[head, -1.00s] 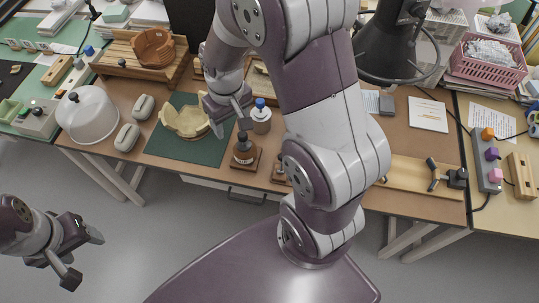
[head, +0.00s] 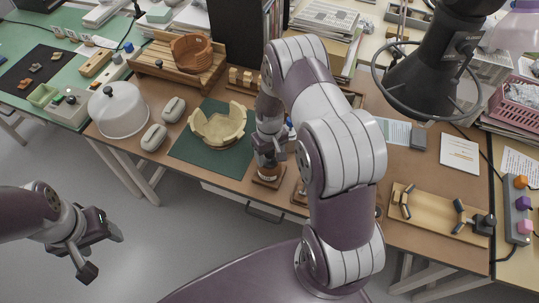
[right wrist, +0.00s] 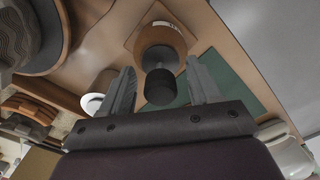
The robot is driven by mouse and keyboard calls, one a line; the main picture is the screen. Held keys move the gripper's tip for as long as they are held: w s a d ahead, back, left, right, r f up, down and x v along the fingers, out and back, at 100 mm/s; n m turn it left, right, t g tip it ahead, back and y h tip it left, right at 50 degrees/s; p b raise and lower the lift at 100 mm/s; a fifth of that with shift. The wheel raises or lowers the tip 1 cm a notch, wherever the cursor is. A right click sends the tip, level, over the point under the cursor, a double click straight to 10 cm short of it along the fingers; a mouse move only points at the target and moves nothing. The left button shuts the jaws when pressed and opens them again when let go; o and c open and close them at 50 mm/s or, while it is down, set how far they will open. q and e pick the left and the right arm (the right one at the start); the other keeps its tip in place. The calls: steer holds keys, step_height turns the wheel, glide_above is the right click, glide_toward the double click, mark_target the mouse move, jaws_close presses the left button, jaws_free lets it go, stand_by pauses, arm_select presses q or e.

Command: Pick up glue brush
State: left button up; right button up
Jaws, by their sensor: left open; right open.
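The glue brush shows as a black cap or handle (right wrist: 160,88) on top of a brown glue bottle (right wrist: 160,42) in the right wrist view. My right gripper (right wrist: 162,78) is open, with one finger on each side of the black cap and a gap showing at both sides. In the head view the right gripper (head: 268,150) is right above the brown bottle (head: 268,174), hiding its top. The bottle stands on a small wooden base (head: 268,183) near the table's front edge. My left gripper (head: 98,250) is open and empty, off the table at the lower left.
A partly assembled cream bowl (head: 217,128) sits on a green mat (head: 190,152) left of the bottle. A white bottle's cap (right wrist: 93,103) is near the left finger.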

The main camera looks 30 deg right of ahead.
steer(key=shift+f, duration=0.15)
steer(key=c, duration=0.9)
